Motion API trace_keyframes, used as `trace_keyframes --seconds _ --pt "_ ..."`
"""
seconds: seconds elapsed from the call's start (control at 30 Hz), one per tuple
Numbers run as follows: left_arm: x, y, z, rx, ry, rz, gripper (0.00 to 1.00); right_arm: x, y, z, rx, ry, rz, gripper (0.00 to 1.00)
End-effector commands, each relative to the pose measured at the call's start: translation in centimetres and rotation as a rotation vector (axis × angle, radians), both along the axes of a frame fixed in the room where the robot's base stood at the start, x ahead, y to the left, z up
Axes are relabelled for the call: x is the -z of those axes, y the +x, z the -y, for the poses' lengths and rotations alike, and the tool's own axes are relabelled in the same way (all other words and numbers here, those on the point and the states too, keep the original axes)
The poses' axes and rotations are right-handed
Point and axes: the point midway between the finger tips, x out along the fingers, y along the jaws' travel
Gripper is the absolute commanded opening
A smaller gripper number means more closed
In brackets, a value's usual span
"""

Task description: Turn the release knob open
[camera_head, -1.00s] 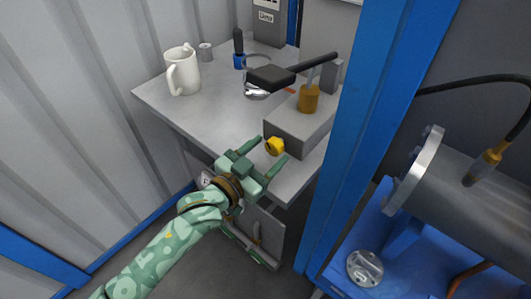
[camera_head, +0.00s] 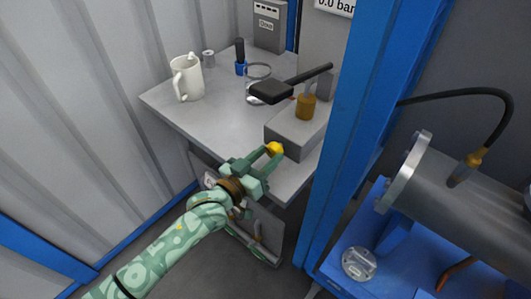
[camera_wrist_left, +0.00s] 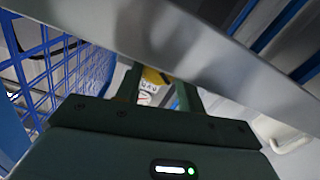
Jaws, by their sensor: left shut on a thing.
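The yellow release knob (camera_head: 274,148) sits on the front of a grey pump block (camera_head: 289,141) at the table's front right corner. My left gripper (camera_head: 267,152) is at the knob, its fingers shut on it from the front left. The fingers partly cover the knob. In the left wrist view a bit of yellow (camera_wrist_left: 153,77) shows between the fingers of my left gripper (camera_wrist_left: 160,92), and a wide grey edge crosses in front. The knob's turned angle cannot be told. My right gripper is in neither view.
The pump's black lever (camera_head: 290,85) and brass cylinder (camera_head: 306,106) rise above the block. A white mug (camera_head: 187,78) and a blue-based tool (camera_head: 240,66) stand farther back on the table (camera_head: 193,111). A blue post (camera_head: 346,130) stands close on the right, with a flanged shell (camera_head: 453,175) beyond it.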

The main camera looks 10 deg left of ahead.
Motion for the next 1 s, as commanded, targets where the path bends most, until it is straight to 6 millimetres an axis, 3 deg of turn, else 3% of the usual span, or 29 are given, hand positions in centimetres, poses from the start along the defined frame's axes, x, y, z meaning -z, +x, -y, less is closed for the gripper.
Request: trace_keyframes --seconds 0.3,0.6,1.0 --pt "-0.2 0.0 -0.1 0.000 -0.238 -0.159 0.16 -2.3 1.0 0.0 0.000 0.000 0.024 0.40" --pt "0.0 0.1 -0.2 -0.001 -0.402 -0.268 0.16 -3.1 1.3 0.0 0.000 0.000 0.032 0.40" --pt "0.2 0.1 -0.2 -0.001 -0.487 -0.326 0.16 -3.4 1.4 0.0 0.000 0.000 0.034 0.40"
